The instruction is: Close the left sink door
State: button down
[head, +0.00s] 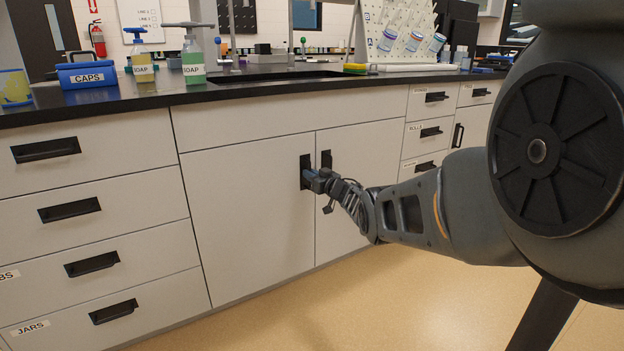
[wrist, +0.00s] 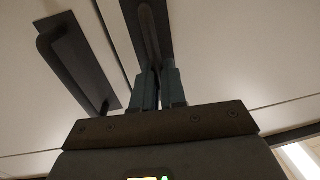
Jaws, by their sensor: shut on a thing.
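The left sink door (head: 245,215) is a pale panel under the sink, and it looks flush or nearly flush with the cabinet front in the head view. Its black upright handle (head: 305,162) is near its right edge. My gripper (head: 311,176) is shut on this handle. In the wrist view the fingers (wrist: 160,88) close around the handle bar (wrist: 148,35). The right sink door (head: 345,215) looks closed, and its handle (head: 326,158) stands just beside, free of my gripper. My forearm hides part of the right door.
Drawers with black pulls (head: 70,210) flank the doors on the left, and more drawers (head: 430,132) are on the right. The black counter (head: 135,103) above holds soap bottles (head: 193,60) and a blue caps box (head: 88,72). The floor (head: 330,310) in front is clear.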

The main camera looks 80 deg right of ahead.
jog(key=shift+s+d+r, duration=0.5)
jog(key=shift+s+d, duration=0.1)
jog(key=shift+s, duration=0.05)
jog(key=c, duration=1.2)
grip_release()
jog(key=shift+d, duration=0.1)
jog(key=shift+c, duration=0.2)
jog(key=shift+o, duration=0.3)
jog(key=shift+f, duration=0.15)
jog(key=shift+w+a+f, duration=0.2)
jog(key=shift+w+a, duration=0.05)
jog(key=shift+a, duration=0.1)
jog(key=p+v, duration=0.7)
jog(key=shift+s+a, duration=0.25)
jog(key=shift+s, duration=0.05)
jog(key=shift+w, duration=0.1)
